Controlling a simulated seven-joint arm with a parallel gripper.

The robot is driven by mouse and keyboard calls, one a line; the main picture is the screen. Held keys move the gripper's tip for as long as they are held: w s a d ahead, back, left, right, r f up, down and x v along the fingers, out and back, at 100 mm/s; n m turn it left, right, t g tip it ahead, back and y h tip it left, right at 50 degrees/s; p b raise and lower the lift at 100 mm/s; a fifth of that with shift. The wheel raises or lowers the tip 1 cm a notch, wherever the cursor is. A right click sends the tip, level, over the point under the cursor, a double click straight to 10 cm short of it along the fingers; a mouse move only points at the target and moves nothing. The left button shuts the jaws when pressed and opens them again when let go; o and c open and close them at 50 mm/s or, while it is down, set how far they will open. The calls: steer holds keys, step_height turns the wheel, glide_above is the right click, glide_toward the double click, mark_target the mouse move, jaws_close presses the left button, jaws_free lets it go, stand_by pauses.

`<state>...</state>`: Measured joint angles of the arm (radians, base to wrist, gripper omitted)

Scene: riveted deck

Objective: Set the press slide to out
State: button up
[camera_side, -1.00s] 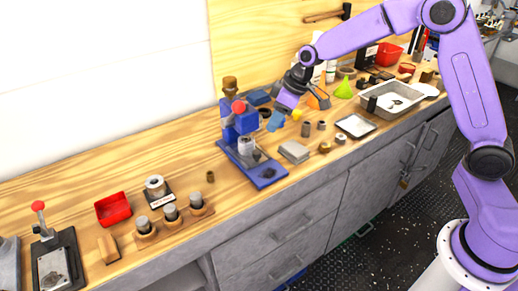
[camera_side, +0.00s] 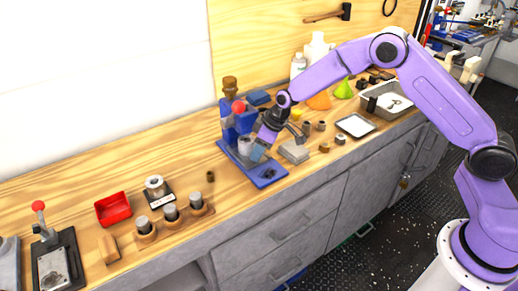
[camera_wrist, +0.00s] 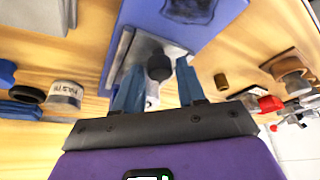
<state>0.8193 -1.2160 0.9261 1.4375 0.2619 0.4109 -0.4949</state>
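The blue press (camera_side: 240,120) stands on the bench with a red ball on top. Its blue base (camera_side: 268,179) reaches toward the front edge. In the wrist view the base (camera_wrist: 215,20) fills the top, with a grey metal slide plate (camera_wrist: 122,50) on it. A dark knob (camera_wrist: 159,68) on a pale stem stands at the slide. My gripper (camera_side: 258,154) is low over the press base. In the wrist view its fingers (camera_wrist: 160,74) are open, one on each side of the knob, with gaps visible. In the side view my gripper hides part of the slide.
A grey block (camera_side: 294,151) lies just right of the press. A row of capped cylinders (camera_side: 171,212) and a red bin (camera_side: 113,208) stand to the left. A shallow tray (camera_side: 355,125) is farther right. Bare wood lies left of the base.

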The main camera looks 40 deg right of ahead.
jaws_close()
steer(key=shift+s+a, duration=0.1)
steer(key=shift+s, duration=3.95)
jaws_free()
steer(key=shift+r, duration=0.55)
steer(key=v, duration=1.6)
steer(key=shift+s, duration=0.3)
